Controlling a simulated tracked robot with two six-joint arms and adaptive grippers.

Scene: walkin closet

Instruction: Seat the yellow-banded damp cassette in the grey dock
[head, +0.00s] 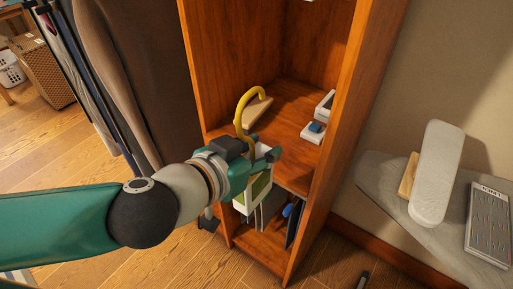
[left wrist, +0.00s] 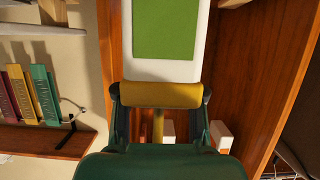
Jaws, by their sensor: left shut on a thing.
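A white cassette with a green panel and a yellow band (left wrist: 160,95) is in my left gripper, its band between the two fingers in the left wrist view. In the head view my left gripper (head: 262,160) holds the cassette (head: 258,190) at the front of the wooden cabinet, by the shelf edge. The gripper partly hides it.
Another white box (head: 325,105) stands at the shelf's right. The cabinet's side wall (head: 345,110) bounds the right. Hanging clothes (head: 110,70) are at left, an ironing board (head: 385,190) at right.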

